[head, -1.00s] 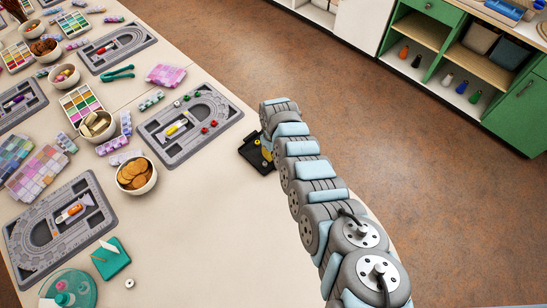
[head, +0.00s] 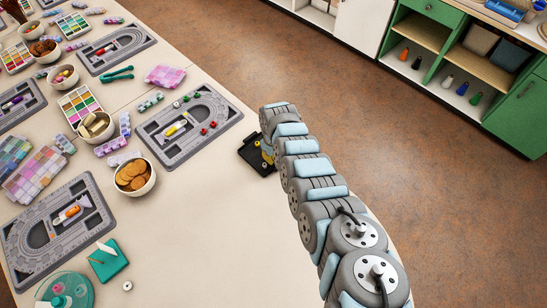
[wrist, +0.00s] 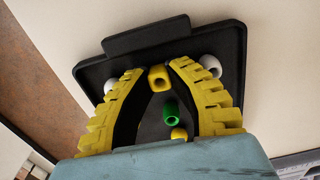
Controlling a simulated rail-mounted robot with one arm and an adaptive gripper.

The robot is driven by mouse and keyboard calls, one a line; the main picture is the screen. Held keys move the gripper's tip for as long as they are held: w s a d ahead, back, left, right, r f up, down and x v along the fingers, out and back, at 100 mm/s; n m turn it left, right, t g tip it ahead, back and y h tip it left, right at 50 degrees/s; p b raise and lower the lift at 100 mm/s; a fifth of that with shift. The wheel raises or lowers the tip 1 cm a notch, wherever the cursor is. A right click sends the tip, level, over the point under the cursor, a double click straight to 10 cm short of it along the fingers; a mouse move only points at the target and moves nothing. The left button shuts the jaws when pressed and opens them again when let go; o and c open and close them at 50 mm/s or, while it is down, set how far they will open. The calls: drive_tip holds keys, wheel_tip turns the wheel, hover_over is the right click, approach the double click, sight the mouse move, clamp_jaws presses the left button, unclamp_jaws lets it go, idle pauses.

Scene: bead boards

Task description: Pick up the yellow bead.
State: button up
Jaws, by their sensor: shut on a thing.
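The yellow bead (wrist: 158,77) is between the tips of my gripper (wrist: 159,69) in the wrist view, and the ribbed yellow fingers are shut on it. It is over or in a small black tray (wrist: 145,43); I cannot tell whether it touches the tray floor. In the head view my gripper (head: 268,152) is at the black tray (head: 253,151), largely hidden by my arm, and the bead cannot be made out there.
A green bead (wrist: 171,107) and a second yellow bead (wrist: 179,133) lie between my fingers, nearer the palm. White beads (wrist: 110,85) (wrist: 210,65) lie outside each finger. A grey bead board (head: 190,127) and cookie bowl (head: 135,177) stand to the left.

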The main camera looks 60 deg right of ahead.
drive_tip(key=shift+r, duration=0.1)
wheel_tip(320, 180, up, 3)
drive_tip(key=shift+r+p, duration=0.15)
drive_tip(key=shift+p, duration=0.9)
drive_tip(key=shift+s+a+r+p, duration=0.4)
drive_tip(key=shift+s+r+p, duration=0.05)
drive_tip(key=shift+r+p, duration=0.1)
drive_tip(key=shift+s+a+r+p, duration=0.15)
drive_tip(key=shift+s+a+r, duration=0.25)
drive_tip(key=shift+r, duration=0.25)
drive_tip(key=shift+s+a+r+p, duration=0.1)
drive_tip(key=shift+s+a+r, duration=0.2)
drive_tip(key=shift+s+r, duration=0.3)
drive_tip(key=shift+s+a+r+p, duration=0.15)
drive_tip(key=shift+s+a+r, duration=0.2)
drive_tip(key=shift+r, duration=0.4)
drive_tip(key=s+a+r+p, duration=0.4)
drive_tip(key=s+a, duration=0.2)
drive_tip(key=s, duration=0.1)
drive_tip(key=shift+r+p, duration=0.2)
drive_tip(key=shift+p, duration=0.15)
